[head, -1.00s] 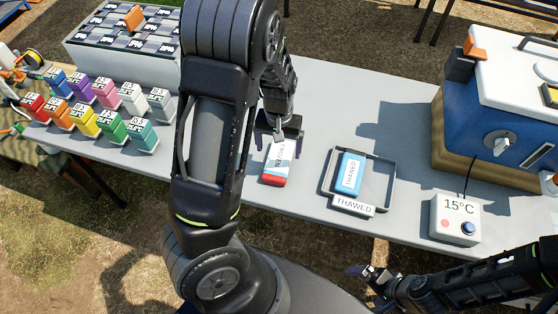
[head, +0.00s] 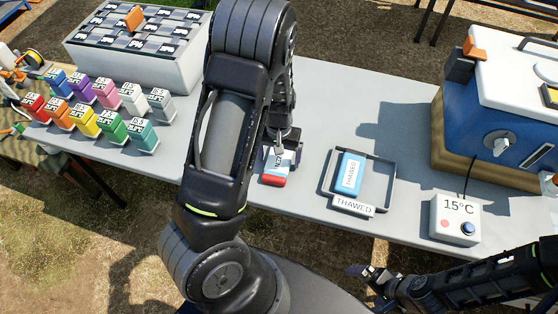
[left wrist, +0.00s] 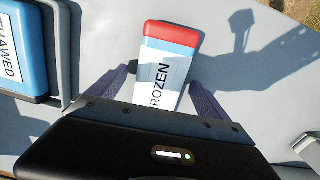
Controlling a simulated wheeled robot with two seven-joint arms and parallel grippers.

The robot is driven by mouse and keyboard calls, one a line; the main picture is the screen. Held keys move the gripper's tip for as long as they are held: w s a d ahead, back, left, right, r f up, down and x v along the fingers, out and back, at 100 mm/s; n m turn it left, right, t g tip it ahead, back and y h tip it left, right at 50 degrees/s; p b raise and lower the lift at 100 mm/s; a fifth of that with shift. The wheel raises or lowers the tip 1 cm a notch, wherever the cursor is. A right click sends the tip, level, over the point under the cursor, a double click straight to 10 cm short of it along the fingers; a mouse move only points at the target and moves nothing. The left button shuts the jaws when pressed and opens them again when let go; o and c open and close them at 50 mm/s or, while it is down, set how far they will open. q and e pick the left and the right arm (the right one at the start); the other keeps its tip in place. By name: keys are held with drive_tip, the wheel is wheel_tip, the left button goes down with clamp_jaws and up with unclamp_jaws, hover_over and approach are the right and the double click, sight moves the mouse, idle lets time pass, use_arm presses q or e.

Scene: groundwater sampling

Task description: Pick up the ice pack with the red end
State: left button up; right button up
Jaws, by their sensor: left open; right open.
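The ice pack with the red end (head: 273,180) lies on the grey table, its red end toward me. In the left wrist view the ice pack (left wrist: 170,65) is labelled FROZEN, and its rear part is hidden by my gripper's body. My left gripper (head: 283,150) is over the pack's far part. In the left wrist view the fingers of my left gripper (left wrist: 160,85) are open, one on each side of the pack, with gaps visible. My right gripper (head: 370,280) is open and empty at the lower right, off the table's front edge.
A blue THAWED pack (head: 350,173) lies in a grey tray (head: 386,182) to the right. A 15°C control box (head: 455,220) and a blue cooler (head: 490,120) stand further right. Several coloured small boxes (head: 85,120) stand left. Table between pack and tray is clear.

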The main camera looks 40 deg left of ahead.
use_arm(q)
drive_tip(key=c, duration=1.8)
